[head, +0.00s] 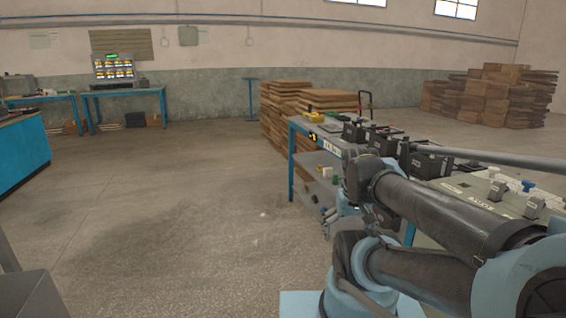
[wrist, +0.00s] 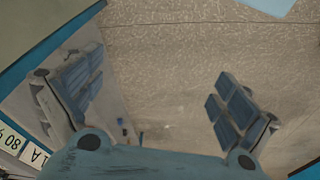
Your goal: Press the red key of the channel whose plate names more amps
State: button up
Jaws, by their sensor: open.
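My gripper (wrist: 157,95) is open in the wrist view, its two blue-padded fingers wide apart with bare floor showing between them. It holds nothing. I cannot make out a full amp figure. In the head view, my arm reaches over the right side beside a long bench (head: 300,150) that carries dark battery-like boxes (head: 384,141) and labels too small to read. I cannot pick out a red key in either view.
A rack with a green sign and several yellow-lit units (head: 113,68) stands on a blue bench (head: 128,91) at the back left. Stacked boards (head: 285,112) stand behind the long bench. A blue cabinet (head: 22,155) is at the left edge. The middle floor is clear.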

jog(key=c, duration=0.9)
jog(key=shift+w+f, duration=0.25)
jog(key=shift+w, duration=0.25)
jog(key=c, duration=0.9)
jog(key=shift+s, duration=0.1)
grip_shut()
